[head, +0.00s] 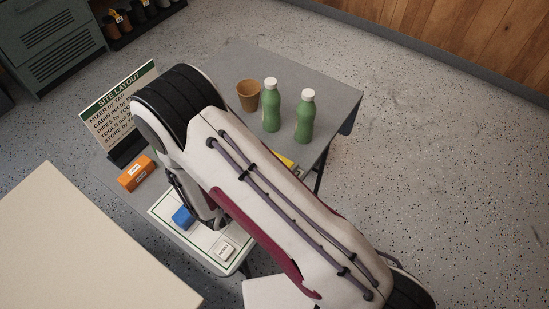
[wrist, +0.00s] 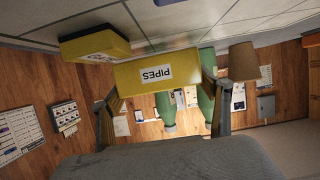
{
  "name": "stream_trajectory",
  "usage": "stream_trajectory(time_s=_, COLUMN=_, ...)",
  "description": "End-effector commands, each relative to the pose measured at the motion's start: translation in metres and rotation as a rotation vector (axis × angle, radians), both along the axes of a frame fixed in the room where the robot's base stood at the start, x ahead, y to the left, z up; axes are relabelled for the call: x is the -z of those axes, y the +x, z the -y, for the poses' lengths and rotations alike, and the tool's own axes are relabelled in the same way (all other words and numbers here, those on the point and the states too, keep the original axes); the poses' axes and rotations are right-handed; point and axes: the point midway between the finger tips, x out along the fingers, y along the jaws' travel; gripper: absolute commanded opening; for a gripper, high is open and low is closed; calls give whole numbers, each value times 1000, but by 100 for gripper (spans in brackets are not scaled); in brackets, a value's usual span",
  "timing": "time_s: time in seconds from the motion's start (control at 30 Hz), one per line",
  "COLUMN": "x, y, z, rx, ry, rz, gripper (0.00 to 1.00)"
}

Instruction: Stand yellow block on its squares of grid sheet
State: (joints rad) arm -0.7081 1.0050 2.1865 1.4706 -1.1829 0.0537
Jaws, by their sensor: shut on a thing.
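My gripper (wrist: 160,92) is shut on a yellow block (wrist: 185,70) labelled PIPES, which sits between its two fingers in the wrist view. That view is upside down, with the table surface at the top. The grid sheet (head: 163,213) is white with a dark green border and lies on the grey table. The held block is close to the sheet; I cannot tell whether it touches it. In the head view my arm hides the held block and much of the sheet.
Another yellow block (wrist: 95,46) is beside the held one in the wrist view; its label is hard to read. An orange block (head: 137,173) and the layout sign (head: 118,98) stand left. Two green bottles (head: 271,105) and a brown cup (head: 248,95) stand at the back.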

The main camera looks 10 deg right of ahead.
Motion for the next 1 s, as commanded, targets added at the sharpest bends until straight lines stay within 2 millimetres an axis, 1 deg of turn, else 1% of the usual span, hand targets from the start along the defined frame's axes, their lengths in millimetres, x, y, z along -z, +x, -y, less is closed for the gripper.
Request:
stream_trajectory(time_s=0.6, x=12, y=0, z=0, rx=0, ry=-1, rz=1, gripper=52)
stream_trajectory(time_s=0.73, x=12, y=0, z=0, rx=0, ry=0, rz=1, gripper=52)
stream_trajectory(time_s=0.77, x=12, y=0, z=0, rx=0, ry=0, rz=0, gripper=84)
stream_trajectory(time_s=0.8, x=12, y=0, z=0, rx=0, ry=0, rz=0, gripper=93)
stream_trajectory(time_s=1.0, x=12, y=0, z=0, rx=0, ry=0, rz=0, gripper=93)
